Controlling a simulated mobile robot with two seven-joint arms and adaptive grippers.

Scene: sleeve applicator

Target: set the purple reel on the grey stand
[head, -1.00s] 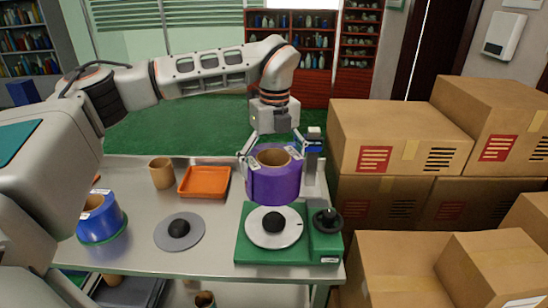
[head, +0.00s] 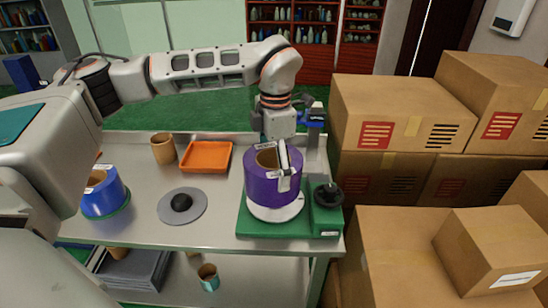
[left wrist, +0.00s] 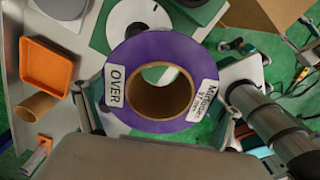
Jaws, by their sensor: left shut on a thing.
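The purple reel (head: 271,187), a wide ring with a cardboard core and white labels, hangs upright-axis in my left gripper (head: 283,163). The gripper is shut on its wall. In the head view the reel overlaps the pale disc (head: 277,213) of a green-based machine (head: 245,222); contact cannot be told. In the left wrist view the reel (left wrist: 137,52) is central, with the disc (left wrist: 125,15) partly beyond it, off-centre from its hole. The grey stand (head: 182,217), a flat round plate with a black hub, sits empty to the left. My right gripper is not in view.
A blue reel (head: 104,201) stands left of the grey stand. An orange tray (head: 206,156) and a cardboard core (head: 163,149) are behind it. A black knob (head: 328,194) tops the machine's right side. Stacked boxes (head: 400,115) stand right of the table.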

